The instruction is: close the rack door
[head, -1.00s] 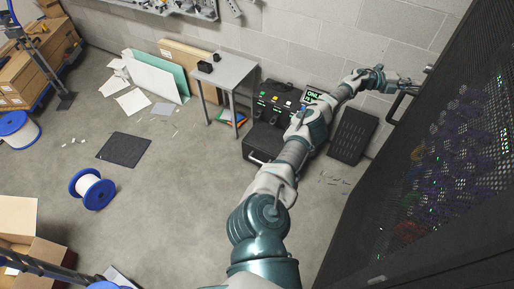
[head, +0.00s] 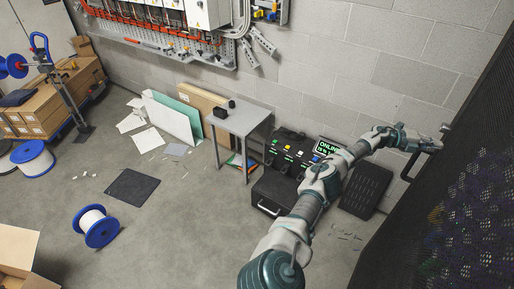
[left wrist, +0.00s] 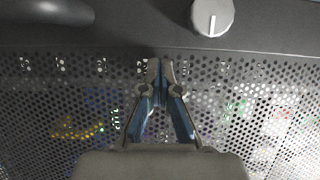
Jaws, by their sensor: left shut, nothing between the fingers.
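The rack door (head: 468,195) is a tall black perforated panel on the right of the head view. Coloured cables and small lights show through its mesh. A black bar handle (head: 409,165) stands on its edge. My left gripper (head: 440,138) is shut and empty, close to the door beside the handle. In the left wrist view the closed fingertips (left wrist: 160,68) lie in front of the mesh (left wrist: 245,95), just below a solid dark band with a grey knob (left wrist: 212,17) and part of the handle (left wrist: 50,12). I cannot tell whether the fingertips touch the door. My right gripper is out of view.
A black case with an online display (head: 328,148) and a dark perforated panel (head: 366,185) stand by the block wall, under my arm. A small grey table (head: 243,119) is left of them. Cable spools (head: 97,226) and boxes lie further left.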

